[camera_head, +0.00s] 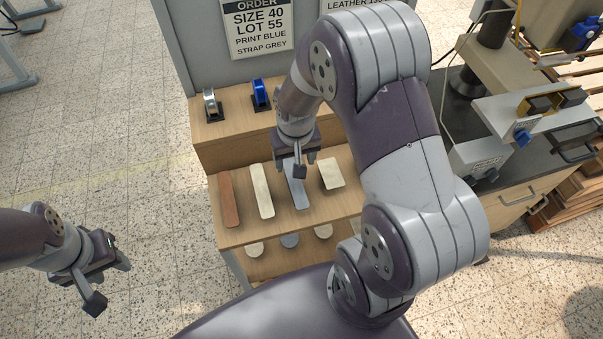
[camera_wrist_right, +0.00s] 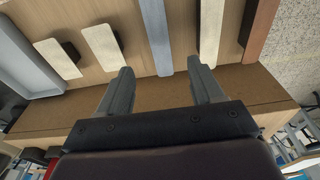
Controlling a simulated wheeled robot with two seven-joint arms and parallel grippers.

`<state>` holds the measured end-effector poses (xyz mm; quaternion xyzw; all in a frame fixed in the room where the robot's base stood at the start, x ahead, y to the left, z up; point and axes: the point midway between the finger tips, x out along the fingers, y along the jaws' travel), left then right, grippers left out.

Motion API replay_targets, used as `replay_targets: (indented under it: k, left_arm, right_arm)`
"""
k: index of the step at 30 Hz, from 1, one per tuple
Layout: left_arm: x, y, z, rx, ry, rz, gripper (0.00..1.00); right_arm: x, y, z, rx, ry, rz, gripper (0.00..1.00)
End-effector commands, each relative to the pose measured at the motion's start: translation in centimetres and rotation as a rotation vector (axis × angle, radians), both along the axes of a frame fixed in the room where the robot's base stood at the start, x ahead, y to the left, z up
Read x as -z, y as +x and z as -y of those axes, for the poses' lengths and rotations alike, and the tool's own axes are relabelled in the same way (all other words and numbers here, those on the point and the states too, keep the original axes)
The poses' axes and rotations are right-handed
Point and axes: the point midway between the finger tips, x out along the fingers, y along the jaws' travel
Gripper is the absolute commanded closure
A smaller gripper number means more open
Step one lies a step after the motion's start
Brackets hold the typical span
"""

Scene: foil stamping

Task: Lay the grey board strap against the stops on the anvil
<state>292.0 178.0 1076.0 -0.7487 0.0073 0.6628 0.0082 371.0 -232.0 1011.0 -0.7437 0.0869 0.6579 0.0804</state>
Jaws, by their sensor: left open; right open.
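The grey board strap (camera_head: 299,198) lies on the wooden shelf, between a cream strap (camera_head: 262,191) and a shorter cream strap (camera_head: 331,173). My right gripper (camera_head: 297,166) is open over its far end; the fingers hide part of it. In the right wrist view the grey strap (camera_wrist_right: 155,32) lines up with the gap between the open fingertips (camera_wrist_right: 160,68), and I see no grip on it. My left gripper (camera_head: 110,284) is open and empty over the floor at lower left. The stamping press (camera_head: 490,130) stands at right; I cannot make out the anvil's stops.
A brown strap (camera_head: 229,200) lies at the shelf's left. More pieces (camera_head: 290,240) lie on the lower shelf. A silver roll (camera_head: 210,104) and a blue roll (camera_head: 261,94) stand on the raised ledge. An order card (camera_head: 258,26) reads strap grey, print blue. My right arm hides the middle right.

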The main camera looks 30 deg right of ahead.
Motion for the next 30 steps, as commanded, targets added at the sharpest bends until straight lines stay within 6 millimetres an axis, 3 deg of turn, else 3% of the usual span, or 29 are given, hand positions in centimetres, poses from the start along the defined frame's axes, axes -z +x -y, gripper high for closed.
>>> replay_targets:
  k: [13,16,22,23,27,28,30]
  left_arm:
    - [-1.1,0.0,0.0,0.0,0.0,0.001,0.57]
    - [-1.2,0.0,0.0,0.0,0.0,0.0,0.57]
    - [-1.1,0.0,0.0,0.0,0.0,0.0,0.57]
    - [-1.1,0.0,0.0,0.0,0.0,0.0,0.57]
    - [-1.1,0.0,0.0,0.0,0.0,0.0,0.57]
    - [-1.1,0.0,0.0,0.0,0.0,0.0,0.57]
    - [-1.1,0.0,0.0,0.0,0.0,0.0,0.57]
  right_arm:
    - [7.3,0.0,0.6,-0.001,0.0,-0.002,0.34]
    - [8.3,0.2,0.6,-0.001,0.0,0.0,0.34]
    - [8.5,0.3,0.6,-0.001,0.0,0.002,0.34]
    - [8.5,0.3,0.6,-0.001,0.0,0.002,0.41]
    - [8.4,0.2,0.6,-0.001,0.0,0.002,0.86]
    - [8.4,0.3,0.6,-0.001,0.0,0.002,0.93]
    - [8.4,0.3,0.6,-0.001,0.0,0.002,0.93]
